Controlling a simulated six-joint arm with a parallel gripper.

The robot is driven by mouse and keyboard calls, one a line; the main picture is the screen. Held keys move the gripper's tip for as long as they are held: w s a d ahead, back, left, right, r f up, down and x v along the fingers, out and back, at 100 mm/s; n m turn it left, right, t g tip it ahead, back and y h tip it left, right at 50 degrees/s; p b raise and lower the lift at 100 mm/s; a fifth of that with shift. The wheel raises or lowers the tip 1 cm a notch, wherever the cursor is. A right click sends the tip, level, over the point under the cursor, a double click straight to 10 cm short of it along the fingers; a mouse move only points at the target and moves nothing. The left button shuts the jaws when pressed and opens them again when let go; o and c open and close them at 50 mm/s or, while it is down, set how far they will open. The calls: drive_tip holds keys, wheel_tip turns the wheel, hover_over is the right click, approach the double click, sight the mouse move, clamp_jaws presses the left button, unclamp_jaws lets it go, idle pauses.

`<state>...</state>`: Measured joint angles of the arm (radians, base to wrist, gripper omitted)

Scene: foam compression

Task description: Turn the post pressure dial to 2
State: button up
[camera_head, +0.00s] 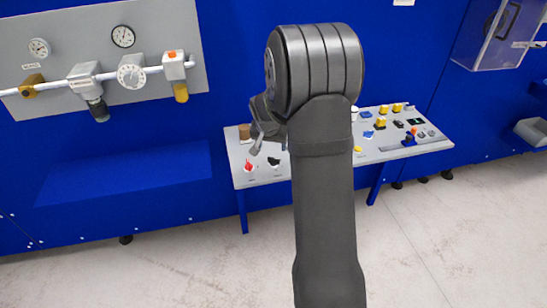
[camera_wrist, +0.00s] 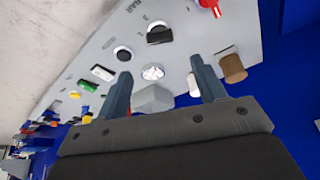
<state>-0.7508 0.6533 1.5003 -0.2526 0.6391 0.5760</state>
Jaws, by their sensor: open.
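I cannot read a label that tells which dial is the post pressure dial. In the wrist view a round white dial face (camera_wrist: 153,72) with dark marks shows on the control panel, between my gripper's fingers (camera_wrist: 161,67) in the picture. A grey block (camera_wrist: 153,98) lies just below it in that view. In the head view my gripper (camera_head: 262,130) is over the panel's left part, and my arm hides much of the panel's middle. A white marked dial (camera_head: 131,74) is also on the wall pipe. My gripper is open, with nothing between the fingers; contact with the panel is not visible.
The sloped grey panel (camera_head: 262,177) carries a red switch (camera_head: 249,165), a black knob (camera_head: 273,161), a brown cylinder (camera_head: 244,131) and several yellow and blue parts. Wall gauges (camera_head: 123,36) are at upper left. A clear box (camera_head: 490,40) is at upper right.

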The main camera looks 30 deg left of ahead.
sight(273, 158)
drive_tip(key=x, duration=1)
drive_tip(key=shift+f, duration=0.1)
drive_tip(key=c, duration=1)
